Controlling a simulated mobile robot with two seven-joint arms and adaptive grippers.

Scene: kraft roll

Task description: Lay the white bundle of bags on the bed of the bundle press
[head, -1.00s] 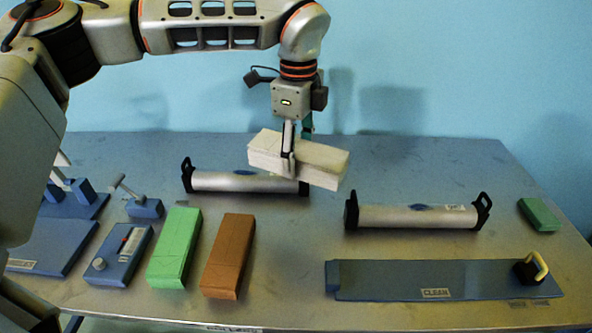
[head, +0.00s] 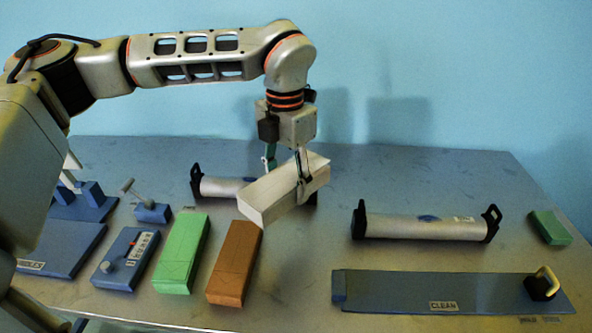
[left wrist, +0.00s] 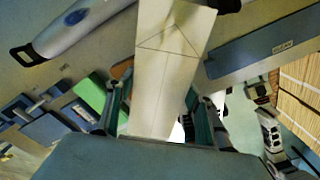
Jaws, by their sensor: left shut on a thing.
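The white bundle of bags (head: 270,202) is a long pale block held in the air above the middle of the table, tilted across the head view. My left gripper (head: 290,182) is shut on it, a finger on each side. In the left wrist view the bundle (left wrist: 165,75) runs between the fingers, with fold lines on its face. A blue plate (head: 65,248) with a partly readable label lies at the far left, with blue posts (head: 85,200) behind it. This looks like the bundle press; my arm hides part of it.
A green block (head: 182,252) and a brown block (head: 234,265) lie below the bundle. A blue box with a knob (head: 125,262) is left of them. Silver rollers (head: 425,227) stand behind. A blue strip marked CLEAN (head: 400,292) and a small green block (head: 549,227) are right.

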